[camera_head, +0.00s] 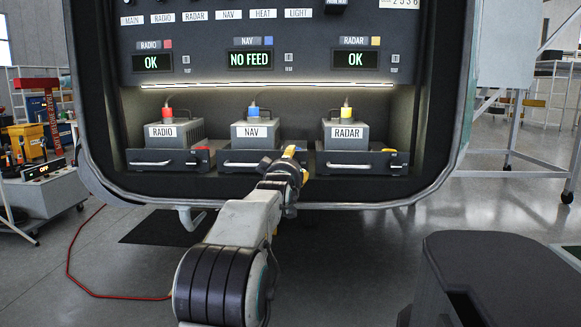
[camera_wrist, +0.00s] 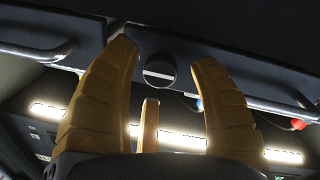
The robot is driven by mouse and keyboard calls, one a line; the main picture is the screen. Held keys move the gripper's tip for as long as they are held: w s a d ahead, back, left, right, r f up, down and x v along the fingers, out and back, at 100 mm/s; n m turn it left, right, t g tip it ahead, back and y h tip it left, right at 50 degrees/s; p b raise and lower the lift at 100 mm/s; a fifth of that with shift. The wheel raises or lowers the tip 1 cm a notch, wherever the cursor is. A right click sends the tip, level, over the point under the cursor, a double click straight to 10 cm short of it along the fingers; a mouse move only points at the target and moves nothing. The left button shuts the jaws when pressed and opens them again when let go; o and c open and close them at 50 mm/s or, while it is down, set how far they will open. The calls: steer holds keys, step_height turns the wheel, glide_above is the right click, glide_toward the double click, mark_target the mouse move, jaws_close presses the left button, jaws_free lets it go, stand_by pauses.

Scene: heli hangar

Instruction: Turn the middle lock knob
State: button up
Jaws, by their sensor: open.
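The lock knob (camera_wrist: 160,71) shows in the wrist view as a dark round disc with a pale horizontal bar, on a dark front panel. My gripper (camera_wrist: 165,60) is open there, one yellow finger on each side of the knob, with visible gaps to it. In the head view my gripper (camera_head: 294,152) reaches the right front of the middle tray, under the grey NAV box (camera_head: 256,133). My gripper and arm hide the knob in that view. I cannot tell how far the fingertips are from the panel.
The RADIO tray (camera_head: 150,168) is on the left and the RADAR tray (camera_head: 345,169) on the right, each with a bar handle. The NAV display (camera_head: 250,59) reads NO FEED; RADIO and RADAR read OK. A red cable (camera_head: 100,292) lies on the floor.

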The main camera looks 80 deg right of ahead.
steer(key=shift+d, duration=0.2)
steer(key=shift+c, duration=0.3)
jaws_close()
stand_by(0.3)
